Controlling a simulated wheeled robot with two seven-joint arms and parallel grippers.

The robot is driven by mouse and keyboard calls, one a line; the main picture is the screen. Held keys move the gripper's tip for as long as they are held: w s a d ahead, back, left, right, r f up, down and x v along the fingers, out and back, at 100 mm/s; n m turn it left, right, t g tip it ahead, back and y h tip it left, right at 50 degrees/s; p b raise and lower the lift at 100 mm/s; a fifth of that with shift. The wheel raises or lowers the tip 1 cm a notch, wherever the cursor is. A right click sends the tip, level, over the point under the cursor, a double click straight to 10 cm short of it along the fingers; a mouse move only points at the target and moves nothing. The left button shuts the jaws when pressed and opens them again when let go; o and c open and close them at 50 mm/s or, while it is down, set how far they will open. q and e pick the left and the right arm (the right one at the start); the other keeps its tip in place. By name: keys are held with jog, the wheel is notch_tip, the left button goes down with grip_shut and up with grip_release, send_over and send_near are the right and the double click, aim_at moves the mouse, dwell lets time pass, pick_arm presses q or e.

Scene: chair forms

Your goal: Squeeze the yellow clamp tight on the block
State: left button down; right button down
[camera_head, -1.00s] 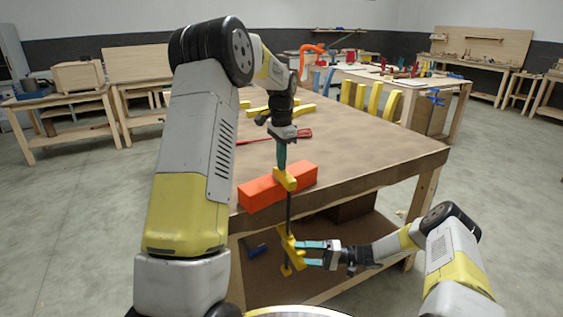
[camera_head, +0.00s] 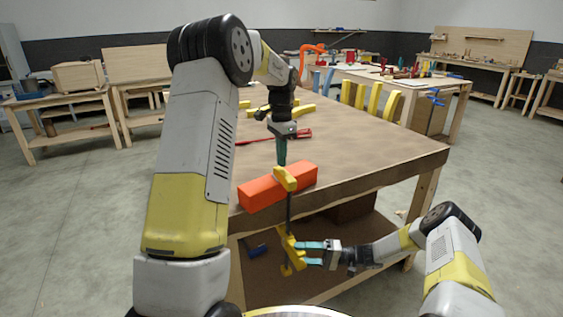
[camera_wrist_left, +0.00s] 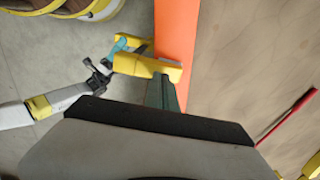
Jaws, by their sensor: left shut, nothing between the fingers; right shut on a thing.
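The yellow clamp (camera_head: 285,179) stands upright at the table's front edge, its upper jaw over the orange block (camera_head: 255,192) and its dark bar running down past the edge. Its lower yellow part (camera_head: 290,247) is below the table top. My right gripper (camera_head: 308,252) is shut on this lower part. My left gripper (camera_head: 281,162) is shut and empty, pointing down just behind the upper jaw. In the left wrist view the upper jaw (camera_wrist_left: 147,66) lies across the orange block (camera_wrist_left: 176,35), close to my left fingertips (camera_wrist_left: 161,93). Whether the jaw touches the block is unclear.
The wooden table (camera_head: 370,145) carries a red-handled tool (camera_head: 304,133) and more yellow clamps (camera_head: 302,111) behind my left gripper. The table's right side is clear.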

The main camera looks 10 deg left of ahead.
pick_arm(q)
notch_tip(320, 180, up, 7)
jog(key=shift+f, duration=0.2)
pick_arm(e)
jog(key=shift+s+f, duration=0.1)
jog(key=shift+f, duration=0.25)
jog(key=shift+c, duration=1.5)
grip_release()
pick_arm(q)
jog(key=shift+w, duration=0.1)
pick_arm(e)
jog(key=shift+r, duration=0.1)
jog(key=shift+o, duration=1.5)
jog(key=shift+r, duration=0.1)
jog(key=shift+d, duration=0.15)
